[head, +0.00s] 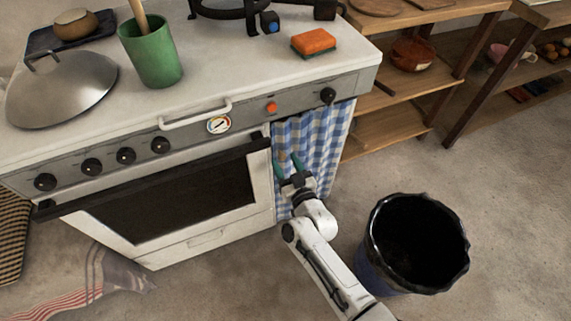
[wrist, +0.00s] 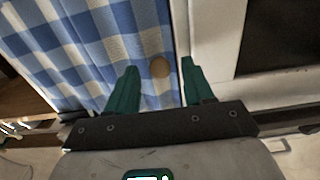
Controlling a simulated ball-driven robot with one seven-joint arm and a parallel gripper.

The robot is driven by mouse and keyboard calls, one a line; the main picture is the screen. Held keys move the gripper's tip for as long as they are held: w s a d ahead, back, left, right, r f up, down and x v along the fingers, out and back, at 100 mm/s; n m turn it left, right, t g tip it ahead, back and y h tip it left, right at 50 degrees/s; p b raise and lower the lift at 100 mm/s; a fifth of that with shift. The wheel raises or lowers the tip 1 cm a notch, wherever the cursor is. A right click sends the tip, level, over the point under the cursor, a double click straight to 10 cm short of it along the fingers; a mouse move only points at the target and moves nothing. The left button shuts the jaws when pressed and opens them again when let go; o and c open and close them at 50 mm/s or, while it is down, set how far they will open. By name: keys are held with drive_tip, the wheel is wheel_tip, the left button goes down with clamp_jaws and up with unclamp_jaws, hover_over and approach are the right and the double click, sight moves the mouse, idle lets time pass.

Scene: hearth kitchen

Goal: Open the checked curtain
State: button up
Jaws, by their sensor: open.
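The blue-and-white checked curtain (head: 318,135) hangs across the narrow bay at the right end of the stove, from under the control panel. It also fills the left of the wrist view (wrist: 85,40). A small round tan knob (wrist: 160,67) shows near the curtain's edge, beside the stove's white frame. My gripper (head: 287,165) is in front of the curtain's left part, by the oven. In the wrist view my gripper's green fingers (wrist: 159,70) are apart, with the knob showing between their tips. I cannot tell how far the knob is from them.
The oven door (head: 190,200) with its dark bar handle (head: 160,178) is just left of my gripper. A black-lined bin (head: 415,245) stands on the floor to the right. Wooden shelves (head: 400,90) stand behind it.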

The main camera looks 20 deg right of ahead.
drive_tip(key=shift+w, duration=0.3)
drive_tip(key=shift+c, duration=0.4)
clamp_jaws()
